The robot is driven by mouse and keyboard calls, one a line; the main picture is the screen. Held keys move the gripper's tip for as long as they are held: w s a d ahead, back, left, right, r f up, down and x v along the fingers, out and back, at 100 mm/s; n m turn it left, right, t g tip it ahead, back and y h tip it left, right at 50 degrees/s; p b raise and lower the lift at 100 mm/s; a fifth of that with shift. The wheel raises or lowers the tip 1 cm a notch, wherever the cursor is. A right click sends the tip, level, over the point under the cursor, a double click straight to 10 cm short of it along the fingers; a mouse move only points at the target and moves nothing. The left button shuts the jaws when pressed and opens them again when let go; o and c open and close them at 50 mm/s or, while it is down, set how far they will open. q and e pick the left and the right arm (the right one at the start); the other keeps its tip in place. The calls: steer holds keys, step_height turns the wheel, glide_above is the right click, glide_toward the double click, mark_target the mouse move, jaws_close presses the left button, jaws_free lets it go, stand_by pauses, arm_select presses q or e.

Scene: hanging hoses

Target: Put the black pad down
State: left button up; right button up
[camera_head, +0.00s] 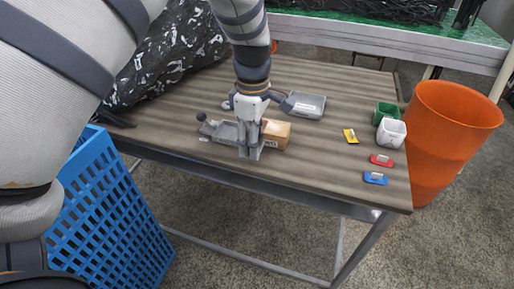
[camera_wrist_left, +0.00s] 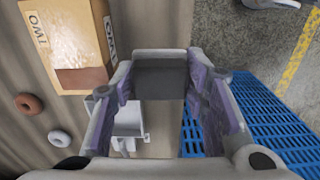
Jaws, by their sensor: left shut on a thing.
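My left gripper (camera_head: 250,152) is over the near part of the wooden table, beside the cardboard box (camera_head: 276,133). In the left wrist view its two purple-lined fingers (camera_wrist_left: 160,85) are shut on the black pad (camera_wrist_left: 160,78), a dark block between the fingertips. In the head view I cannot make out the pad; the gripper hides it. I cannot tell whether the pad touches the table. My right gripper is not in view.
The table (camera_head: 320,165) has a grey fixture (camera_head: 224,131), a grey tray (camera_head: 304,105), green (camera_head: 386,112) and white (camera_head: 391,133) cups, and yellow, red and blue pieces. A blue crate (camera_head: 105,205) and an orange bin (camera_head: 450,130) flank it. Bare tabletop lies right of the box.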

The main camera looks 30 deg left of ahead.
arm_select(q)
steer(key=shift+f, duration=1.55)
steer(key=shift+f, duration=0.25)
steer(key=o, duration=0.9)
steer(key=shift+r, duration=0.15)
step_height(320, 180, up, 12)
steer(key=shift+r+p, duration=0.15)
steer(key=shift+p, duration=0.25)
